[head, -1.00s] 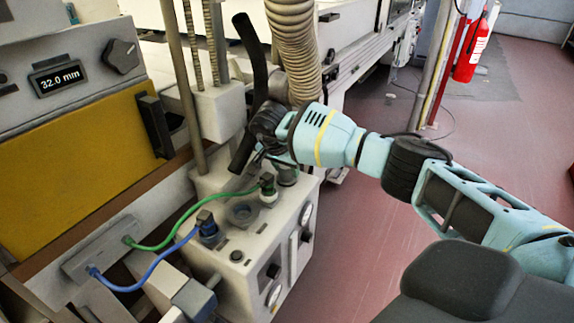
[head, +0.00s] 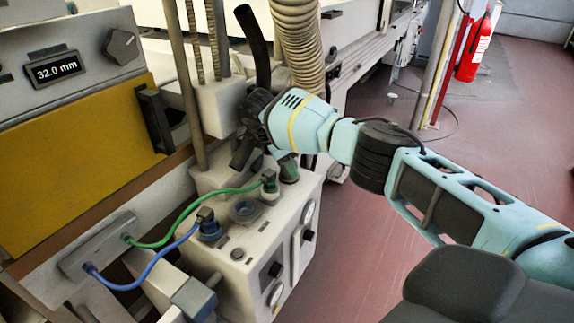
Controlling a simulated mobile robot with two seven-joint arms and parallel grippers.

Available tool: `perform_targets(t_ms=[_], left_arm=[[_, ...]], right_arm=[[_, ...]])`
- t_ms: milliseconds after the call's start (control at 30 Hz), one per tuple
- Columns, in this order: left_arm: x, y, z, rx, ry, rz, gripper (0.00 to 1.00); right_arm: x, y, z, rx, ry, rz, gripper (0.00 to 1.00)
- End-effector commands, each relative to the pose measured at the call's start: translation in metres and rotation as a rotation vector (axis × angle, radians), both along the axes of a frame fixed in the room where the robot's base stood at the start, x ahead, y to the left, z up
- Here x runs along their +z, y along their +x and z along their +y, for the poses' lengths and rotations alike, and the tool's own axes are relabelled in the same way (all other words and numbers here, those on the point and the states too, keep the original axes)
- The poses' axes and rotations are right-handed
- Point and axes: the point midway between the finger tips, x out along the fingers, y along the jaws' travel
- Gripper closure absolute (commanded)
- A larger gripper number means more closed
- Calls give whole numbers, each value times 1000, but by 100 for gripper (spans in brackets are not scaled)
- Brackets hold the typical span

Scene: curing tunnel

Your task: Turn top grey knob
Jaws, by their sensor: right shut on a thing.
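A dark grey knob (head: 122,46) sits on the grey control panel (head: 102,78) at the upper left of the head view, right of a display (head: 55,69) reading 32.0 mm. My right gripper (head: 246,138) is to the right of the knob and well apart from it, above the pale box. It is shut on a dark curved hose (head: 256,45), which stands up behind the gripper, and its lower end shows below. The fingers are dark against the hose and partly hidden by the wrist. My left gripper is not in view.
A pale box (head: 235,270) with green (head: 190,217) and blue (head: 150,272) cables stands below my right gripper. A yellow door (head: 75,165) with a black handle (head: 153,118) lies under the panel. A ribbed beige hose (head: 298,45) hangs behind. Red floor is open at right.

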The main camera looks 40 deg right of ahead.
Motion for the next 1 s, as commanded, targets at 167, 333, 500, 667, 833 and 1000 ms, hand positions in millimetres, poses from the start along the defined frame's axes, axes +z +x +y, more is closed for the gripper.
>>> perform_targets(t_ms=[167,333,500,667,833,1000], left_arm=[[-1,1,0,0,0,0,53],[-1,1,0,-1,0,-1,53],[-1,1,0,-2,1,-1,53],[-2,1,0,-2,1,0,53],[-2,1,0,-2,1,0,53],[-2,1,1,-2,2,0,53]], right_arm=[[-1,0,0,-23,1,0,80],[-1,0,0,-25,1,0,80],[-1,0,0,-24,2,0,80],[-1,0,0,-24,1,0,42],[0,0,0,-24,1,0,36],[0,0,0,-21,1,0,36]])
